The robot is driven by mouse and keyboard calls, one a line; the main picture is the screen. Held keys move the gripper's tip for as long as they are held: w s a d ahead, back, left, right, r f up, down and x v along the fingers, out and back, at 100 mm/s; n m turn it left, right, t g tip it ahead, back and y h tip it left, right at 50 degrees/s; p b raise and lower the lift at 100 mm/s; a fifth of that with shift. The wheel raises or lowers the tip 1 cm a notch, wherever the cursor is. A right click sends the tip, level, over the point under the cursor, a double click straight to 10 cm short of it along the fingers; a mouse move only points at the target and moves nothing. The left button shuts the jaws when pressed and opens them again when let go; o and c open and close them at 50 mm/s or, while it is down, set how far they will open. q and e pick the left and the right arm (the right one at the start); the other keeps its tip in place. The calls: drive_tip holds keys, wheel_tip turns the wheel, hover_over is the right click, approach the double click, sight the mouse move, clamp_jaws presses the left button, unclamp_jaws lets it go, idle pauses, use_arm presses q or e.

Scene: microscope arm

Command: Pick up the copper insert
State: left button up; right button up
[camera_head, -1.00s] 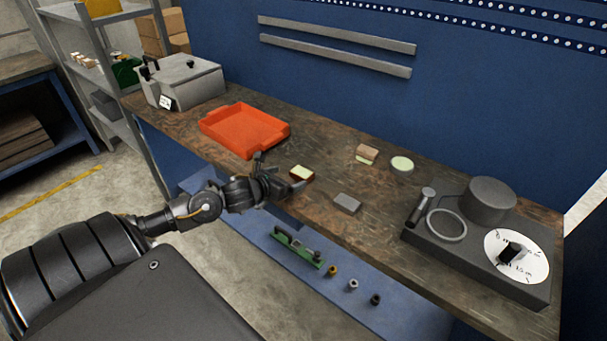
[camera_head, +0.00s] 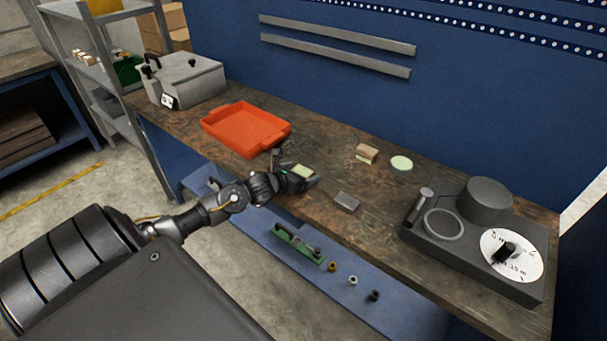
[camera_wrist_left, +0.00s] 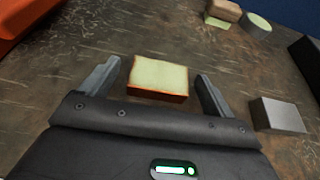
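A small rectangular block with a pale yellow-green top and copper-brown sides, apparently the copper insert (camera_head: 303,170), lies on the wooden bench. In the left wrist view the copper insert (camera_wrist_left: 158,76) sits between and slightly beyond my left gripper's fingertips. My left gripper (camera_head: 296,168) is open, with a finger on each side of the block; the wrist view shows the open fingers (camera_wrist_left: 155,78) with gaps at both sides. In the head view the gripper partly hides the block. My right gripper is not in view.
A grey block (camera_head: 346,201) lies close to the right finger. Behind are a brown block (camera_head: 367,152) and a pale-topped disc (camera_head: 401,163). An orange tray (camera_head: 246,129) stands left, a dark device with a dial (camera_head: 475,255) right. A lower blue shelf (camera_head: 400,315) holds small parts.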

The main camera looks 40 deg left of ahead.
sight(299, 165)
use_arm(q)
drive_tip(key=shift+w+r, duration=0.1)
drive_tip(key=c, duration=1.4)
drive_tip(key=shift+r, duration=0.4)
drive_tip(key=r, duration=0.1)
drive_tip(key=r+b, duration=0.1)
drive_tip(key=shift+s+r, duration=0.2)
drive_tip(key=shift+r, duration=0.15)
drive_tip(key=s+d+r, duration=0.1)
drive_tip(key=s+r, duration=0.2)
drive_tip(key=s, duration=0.1)
drive_tip(key=s+d+r+b, duration=0.1)
drive_tip(key=s+r, duration=0.2)
drive_tip(key=s, duration=0.1)
drive_tip(key=s+d+r+b, duration=0.1)
drive_tip(key=s+d+r, duration=0.1)
drive_tip(key=s, duration=0.3)
drive_tip(key=shift+r, duration=0.7)
